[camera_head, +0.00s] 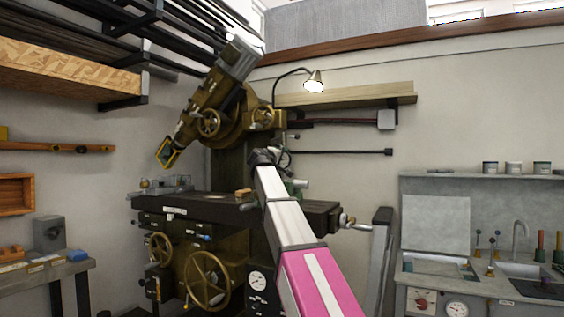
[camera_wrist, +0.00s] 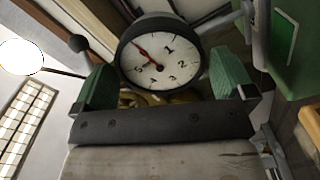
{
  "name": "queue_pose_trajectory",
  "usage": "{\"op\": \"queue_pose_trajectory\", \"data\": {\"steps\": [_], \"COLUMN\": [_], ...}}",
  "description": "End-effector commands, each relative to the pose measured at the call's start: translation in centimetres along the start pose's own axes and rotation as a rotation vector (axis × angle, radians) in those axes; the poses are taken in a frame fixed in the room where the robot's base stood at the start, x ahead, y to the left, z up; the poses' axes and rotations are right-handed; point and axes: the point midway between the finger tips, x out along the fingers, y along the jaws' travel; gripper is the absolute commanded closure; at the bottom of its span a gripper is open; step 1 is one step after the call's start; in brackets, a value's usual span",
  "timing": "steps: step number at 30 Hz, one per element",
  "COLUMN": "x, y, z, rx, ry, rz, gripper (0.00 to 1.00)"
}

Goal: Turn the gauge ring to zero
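The gauge (camera_wrist: 160,60) is a round white dial with a dark ring, between the two green fingers of my gripper (camera_wrist: 159,62) in the wrist view. Its red needle points to the upper left; the numerals 1 to 5 show, tilted. A zero is not clearly readable. The fingers are spread apart. The left finger looks close to the ring and a narrow gap shows at the right finger; contact cannot be told. In the head view my pink and white arm reaches toward the brown machine (camera_head: 235,137), and my gripper cannot be made out clearly.
Another white dial (camera_head: 257,280) sits low on the machine, near handwheels (camera_head: 208,279). A lit lamp (camera_head: 314,82) hangs above. A sink unit (camera_head: 430,285) stands at right and a workbench (camera_head: 45,275) at left.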

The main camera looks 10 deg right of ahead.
Motion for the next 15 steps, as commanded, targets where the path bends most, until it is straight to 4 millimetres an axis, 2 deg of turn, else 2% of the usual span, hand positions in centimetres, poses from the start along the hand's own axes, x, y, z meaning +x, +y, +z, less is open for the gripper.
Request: {"op": "queue_pose_trajectory", "data": {"steps": [15], "x": [-0.39], "y": [-0.01], "z": [0.02], "rx": [-0.005], "ry": [0.001], "rz": [0.0], "gripper": [0.0]}}
